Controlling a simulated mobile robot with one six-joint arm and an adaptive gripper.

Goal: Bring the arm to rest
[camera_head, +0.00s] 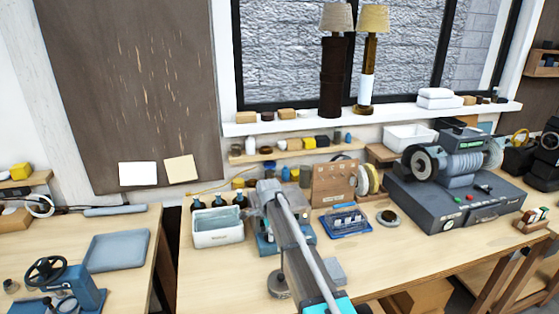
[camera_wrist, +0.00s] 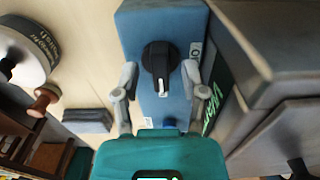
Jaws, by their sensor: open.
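My gripper (camera_wrist: 159,72) is open in the wrist view, its two grey fingers spread with nothing between them but the view of a blue box (camera_wrist: 180,22). The box has a black dial knob (camera_wrist: 157,57) with a white pointer. I cannot tell whether the fingers touch the box. In the head view my arm reaches from the bottom edge over the middle workbench (camera_head: 210,275). The arm hides most of what lies beneath its far end, and the fingers cannot be made out there.
A white bin (camera_head: 218,238) with dark bottles behind it stands left of my arm. Two lamps (camera_head: 333,75) (camera_head: 368,75) stand on the sill. The bench's front left is bare.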

